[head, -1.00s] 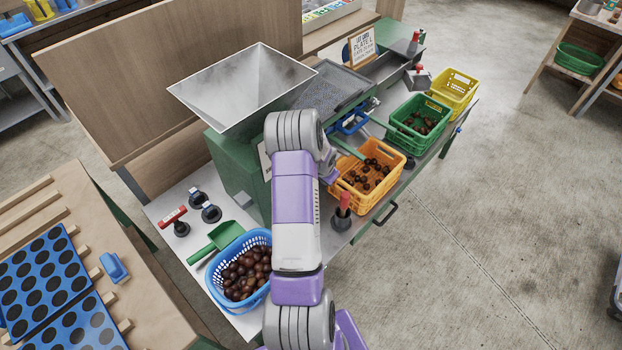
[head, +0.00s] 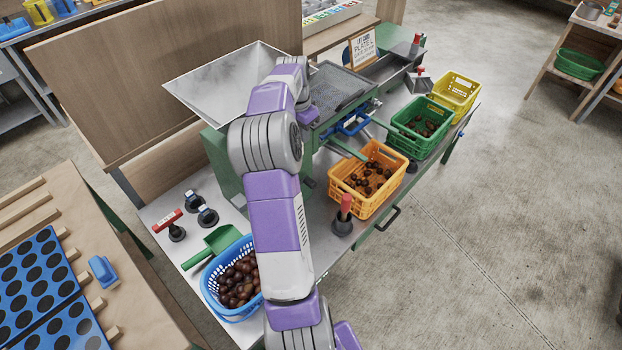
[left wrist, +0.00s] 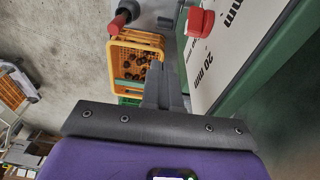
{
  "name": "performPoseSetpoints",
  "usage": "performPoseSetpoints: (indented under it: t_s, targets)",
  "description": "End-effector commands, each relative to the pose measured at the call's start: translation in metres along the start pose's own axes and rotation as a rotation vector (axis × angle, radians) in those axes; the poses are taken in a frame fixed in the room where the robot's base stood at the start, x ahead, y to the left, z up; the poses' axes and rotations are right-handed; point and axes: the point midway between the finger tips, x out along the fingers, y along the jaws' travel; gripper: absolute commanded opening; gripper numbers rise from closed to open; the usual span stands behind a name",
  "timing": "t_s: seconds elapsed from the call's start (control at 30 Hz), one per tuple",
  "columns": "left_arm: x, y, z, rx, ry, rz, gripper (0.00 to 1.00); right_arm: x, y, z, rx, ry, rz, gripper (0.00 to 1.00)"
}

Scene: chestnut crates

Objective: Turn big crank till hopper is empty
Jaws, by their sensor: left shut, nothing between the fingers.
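The metal hopper (head: 205,85) sits on the green machine (head: 222,160). Its visible inner walls look bare, but my left arm covers its right part and the bottom is not clear. My left gripper (left wrist: 163,85) is shut and empty. In the head view it is mostly hidden by its own arm, close to the machine's front. In the left wrist view a red handle (left wrist: 199,22) stands beside the white size plate (left wrist: 228,45), ahead and right of the fingers, apart from them. I cannot tell whether it belongs to the big crank.
A blue basket of chestnuts (head: 208,285) and a green scoop (head: 212,244) lie left of my arm. Orange (head: 372,207), green (head: 405,140) and yellow (head: 452,88) crates line the bench's right side. A red-handled knob (head: 344,210) stands near the orange crate. The floor at right is clear.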

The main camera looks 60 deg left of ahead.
Motion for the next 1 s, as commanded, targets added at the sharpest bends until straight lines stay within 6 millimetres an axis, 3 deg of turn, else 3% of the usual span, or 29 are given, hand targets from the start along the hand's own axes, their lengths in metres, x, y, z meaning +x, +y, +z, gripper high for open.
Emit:
performPoseSetpoints:
  t_s: [0.03,0.7,1.0]
  targets:
    - [0.015,0.0,0.001,-0.001,-0.003,0.003,0.0,0.005,0.002,0.0,0.0,0.0,0.0,0.43]
    - [0.163,0.0,0.001,-0.001,-0.002,0.002,0.0,0.041,0.015,-0.002,0.0,0.0,0.0,0.43]
    - [0.209,0.0,0.001,-0.001,-0.001,0.0,0.0,0.054,0.02,-0.002,0.0,0.0,0.0,0.43]
